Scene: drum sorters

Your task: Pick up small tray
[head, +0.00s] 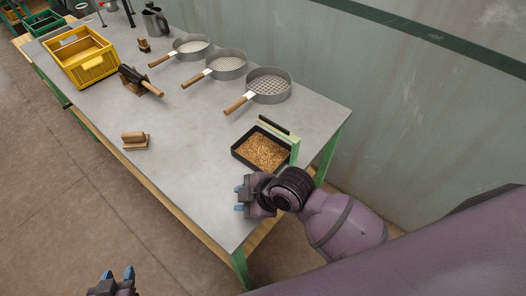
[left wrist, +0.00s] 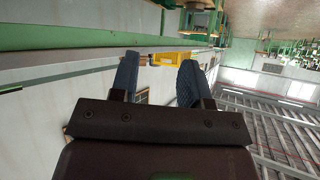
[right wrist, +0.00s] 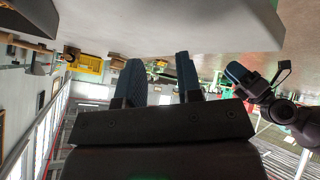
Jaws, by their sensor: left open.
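The small tray (head: 248,165) is black and shallow, filled with golden-brown chips or grain. It lies on the grey table (head: 190,190) near the right end in the head view. My left gripper (head: 117,274) is open and empty at the bottom left of the head view, off the table's front side and well away from the tray. Its spread fingers show in the left wrist view (left wrist: 156,78). My right gripper (head: 240,199) is open and empty near the table's front right corner, just in front of the tray and apart from it. Its fingers also stand apart in the right wrist view (right wrist: 158,80).
A pale green upright piece (head: 281,142) stands against the tray's far right side. Several round sieves (head: 268,84) line the back. A brown block (head: 135,141), a dark brush-like tool (head: 138,80) and a yellow crate (head: 98,68) lie further left. The table's middle is clear.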

